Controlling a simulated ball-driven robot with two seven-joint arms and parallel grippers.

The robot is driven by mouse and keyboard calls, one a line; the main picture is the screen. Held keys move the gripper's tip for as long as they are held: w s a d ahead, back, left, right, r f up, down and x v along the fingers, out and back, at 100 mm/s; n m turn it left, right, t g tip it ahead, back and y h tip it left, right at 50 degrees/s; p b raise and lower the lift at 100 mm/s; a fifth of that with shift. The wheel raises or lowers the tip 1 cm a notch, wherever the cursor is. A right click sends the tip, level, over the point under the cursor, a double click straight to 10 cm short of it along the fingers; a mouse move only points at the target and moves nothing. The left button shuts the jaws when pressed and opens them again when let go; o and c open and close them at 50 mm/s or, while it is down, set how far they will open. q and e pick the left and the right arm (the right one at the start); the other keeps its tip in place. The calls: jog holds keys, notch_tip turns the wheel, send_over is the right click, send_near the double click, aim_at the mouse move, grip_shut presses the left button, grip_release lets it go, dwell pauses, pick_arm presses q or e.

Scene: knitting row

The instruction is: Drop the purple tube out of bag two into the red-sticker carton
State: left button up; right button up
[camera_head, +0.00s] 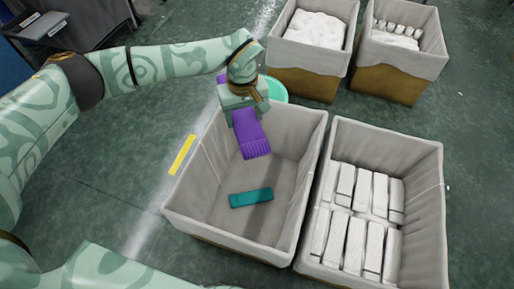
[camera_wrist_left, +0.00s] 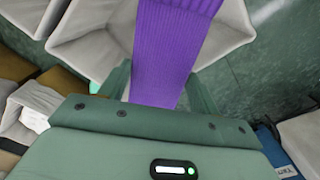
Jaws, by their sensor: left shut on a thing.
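The purple ribbed tube (camera_head: 252,138) is in my left gripper (camera_head: 243,105), over the far part of a grey-lined bin (camera_head: 308,150). It hangs tilted, with its near end above the bin's inside and a bit of purple behind the gripper. In the left wrist view the tube (camera_wrist_left: 172,45) runs between the two green fingers (camera_wrist_left: 160,88). I cannot tell which bin is bag two. No red sticker shows, so I cannot pick out the red-sticker carton. My right gripper is out of view.
A teal tube (camera_head: 250,198) lies on that bin's floor. The bin to its right (camera_head: 425,165) holds several white bundles. Two brown-sided lined bins (camera_head: 305,82) (camera_head: 392,83) with white contents stand at the back. A yellow strip (camera_head: 182,155) marks the floor.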

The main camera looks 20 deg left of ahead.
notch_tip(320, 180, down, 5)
jog(key=b, duration=0.7)
pick_arm(q)
jog(key=w+f+n+b, duration=0.2)
jog(key=w+f+b, duration=0.1)
jog(key=f, duration=2)
jog(key=shift+w+d+f+b, duration=0.2)
jog(key=shift+f+b, duration=0.05)
jog(key=shift+b, duration=0.45)
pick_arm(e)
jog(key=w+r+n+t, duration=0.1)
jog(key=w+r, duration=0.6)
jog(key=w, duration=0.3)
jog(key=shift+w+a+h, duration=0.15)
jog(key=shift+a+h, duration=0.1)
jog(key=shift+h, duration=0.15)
pick_arm(q)
jog(key=o, duration=1)
jog(key=shift+o, duration=0.2)
jog(key=shift+r, duration=0.1)
